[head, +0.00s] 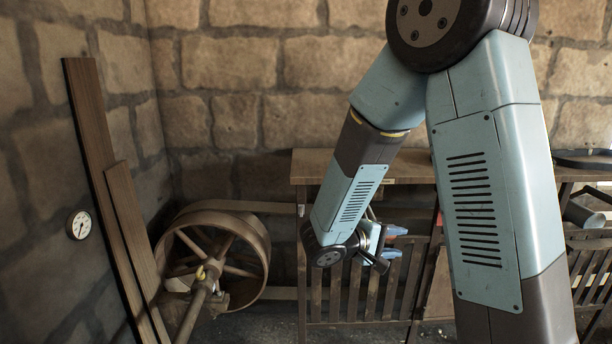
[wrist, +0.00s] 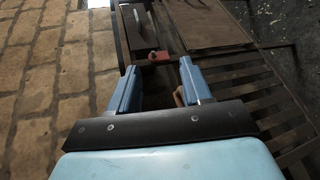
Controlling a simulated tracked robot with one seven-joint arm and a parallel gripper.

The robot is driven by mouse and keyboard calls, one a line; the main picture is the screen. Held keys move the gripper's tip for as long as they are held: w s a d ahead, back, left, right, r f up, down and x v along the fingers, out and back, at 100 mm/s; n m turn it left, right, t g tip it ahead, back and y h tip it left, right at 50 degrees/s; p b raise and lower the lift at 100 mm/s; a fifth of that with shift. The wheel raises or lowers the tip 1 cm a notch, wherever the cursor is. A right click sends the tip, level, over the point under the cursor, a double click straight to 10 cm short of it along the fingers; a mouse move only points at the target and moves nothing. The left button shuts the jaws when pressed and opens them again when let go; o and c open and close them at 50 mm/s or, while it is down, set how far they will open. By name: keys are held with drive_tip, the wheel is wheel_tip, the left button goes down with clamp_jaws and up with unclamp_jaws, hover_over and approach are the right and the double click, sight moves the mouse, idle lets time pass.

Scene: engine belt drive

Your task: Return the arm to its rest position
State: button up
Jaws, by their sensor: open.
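My gripper (head: 392,245) shows in the head view at the end of my light-blue and dark arm, in front of the slatted wooden bench. In the wrist view my gripper (wrist: 158,88) has its two blue fingers apart, with nothing held between them. A small red piece (wrist: 153,57) lies beyond the fingertips. My arm is bent, with its forearm reaching down and to the left from the elbow at the top of the head view.
A wooden bench (head: 418,168) stands behind my arm against the stone wall. A large spoked belt wheel (head: 262,262) with a shaft is at lower left. Wooden planks (head: 92,130) lean on the left wall near a round gauge (head: 79,225). Space between wheel and planks is tight.

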drive_tip(key=s+d+r+m+g+y, duration=0.2)
drive_tip(key=s+d+r+g+y, duration=0.15)
drive_tip(key=s, duration=0.25)
drive_tip(key=s+d+r+m+g+y, duration=0.2)
drive_tip(key=s+r+m, duration=0.15)
drive_tip(key=s, duration=0.25)
drive_tip(key=s+a+r+m+t+y, duration=0.1)
drive_tip(key=s+a+r+t+y, duration=0.3)
drive_tip(key=s+r+y, duration=0.4)
drive_tip(key=shift+r+t, duration=0.6)
drive_tip(key=shift+t, duration=0.05)
drive_tip(key=shift+s, duration=0.2)
